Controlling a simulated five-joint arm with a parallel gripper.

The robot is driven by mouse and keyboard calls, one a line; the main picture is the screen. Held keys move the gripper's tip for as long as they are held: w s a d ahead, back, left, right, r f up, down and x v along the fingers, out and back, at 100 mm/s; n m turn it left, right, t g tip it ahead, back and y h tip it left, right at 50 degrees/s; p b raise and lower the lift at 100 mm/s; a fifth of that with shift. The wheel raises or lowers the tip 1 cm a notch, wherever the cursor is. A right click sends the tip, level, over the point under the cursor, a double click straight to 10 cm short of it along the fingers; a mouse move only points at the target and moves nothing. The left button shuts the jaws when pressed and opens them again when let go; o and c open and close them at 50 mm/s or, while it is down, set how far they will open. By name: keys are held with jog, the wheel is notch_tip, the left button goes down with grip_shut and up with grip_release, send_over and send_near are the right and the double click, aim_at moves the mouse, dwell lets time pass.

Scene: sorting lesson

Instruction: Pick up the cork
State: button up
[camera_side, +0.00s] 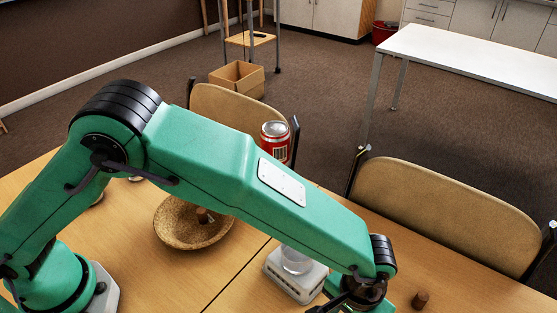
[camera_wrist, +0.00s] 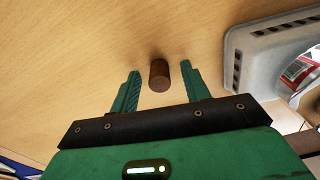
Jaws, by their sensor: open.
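The cork (camera_side: 420,299) is a small dark brown cylinder on the wooden table, near the bottom right of the side view. In the wrist view the cork (camera_wrist: 159,74) lies between the tips of my gripper's two green fingers. My gripper (camera_wrist: 160,80) is open, with a visible gap on each side of the cork. In the side view my gripper is mostly cut off at the bottom edge, left of the cork. A brown piece (camera_side: 204,215) that resembles a cork lies in the woven bowl (camera_side: 177,237).
A pale grey device (camera_side: 283,276) with a clear vessel (camera_side: 295,260) stands left of the cork in the side view; its grey edge (camera_wrist: 236,52) is at the right in the wrist view. A red can (camera_side: 275,142) stands farther back. Chairs (camera_side: 430,205) line the table's far side.

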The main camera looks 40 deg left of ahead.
grip_shut()
dwell(0.3)
jog(key=shift+r, duration=5.05)
